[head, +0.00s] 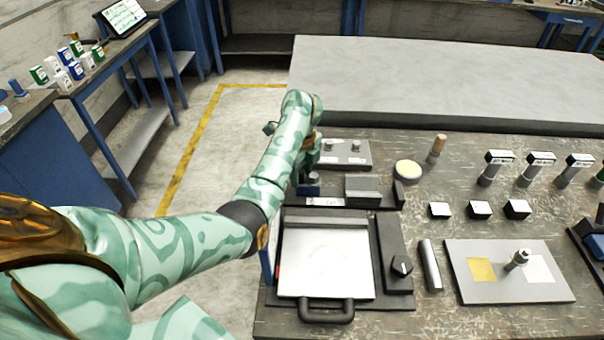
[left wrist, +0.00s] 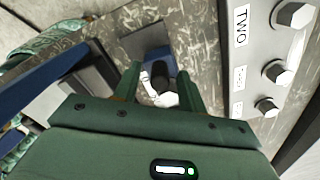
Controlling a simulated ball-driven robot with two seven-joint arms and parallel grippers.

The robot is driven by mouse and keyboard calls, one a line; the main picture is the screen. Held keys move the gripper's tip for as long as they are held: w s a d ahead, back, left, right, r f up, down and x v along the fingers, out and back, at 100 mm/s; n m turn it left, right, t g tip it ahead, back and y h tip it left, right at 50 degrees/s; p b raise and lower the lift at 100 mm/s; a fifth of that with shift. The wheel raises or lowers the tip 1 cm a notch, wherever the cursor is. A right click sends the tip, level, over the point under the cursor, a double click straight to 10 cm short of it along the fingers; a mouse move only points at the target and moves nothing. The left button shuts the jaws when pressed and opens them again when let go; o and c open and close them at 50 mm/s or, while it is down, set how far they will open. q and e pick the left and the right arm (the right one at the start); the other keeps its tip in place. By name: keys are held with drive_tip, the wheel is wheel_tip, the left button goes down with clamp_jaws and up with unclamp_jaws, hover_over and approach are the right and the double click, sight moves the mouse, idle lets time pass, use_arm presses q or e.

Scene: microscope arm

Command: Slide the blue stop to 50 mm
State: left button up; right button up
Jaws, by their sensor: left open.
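The blue stop (head: 309,190) sits at the left end of a dark rail with a white scale strip (head: 325,202) on the bench, partly hidden by my left arm. In the left wrist view the stop's blue base (left wrist: 154,53) shows with a dark post and a pale-tipped knob (left wrist: 165,98). My left gripper (left wrist: 158,88) is open, with one finger on each side of the post; I cannot tell whether they touch it. In the head view the left gripper (head: 309,172) is right above the stop. The scale marks are too small to read. My right gripper is not in view.
A grey plate with hex bolts (left wrist: 272,72), marked "TWO", lies close to the right finger. A grey block (head: 362,190) stands on the rail to the right. A white-topped tray with a black handle (head: 326,262) is in front. A wooden-topped peg (head: 437,148) stands at right.

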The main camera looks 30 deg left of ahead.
sight(319, 182)
use_arm(q)
clamp_jaws()
drive_tip(key=w+d+b, duration=0.1)
drive_tip(key=d, duration=0.1)
drive_tip(key=w+d+b, duration=0.1)
drive_tip(key=d, duration=0.1)
drive_tip(key=shift+w+f, duration=0.1)
drive_tip(key=shift+w, duration=0.05)
drive_tip(key=shift+w+d, duration=0.15)
drive_tip(key=shift+d, duration=0.05)
unclamp_jaws()
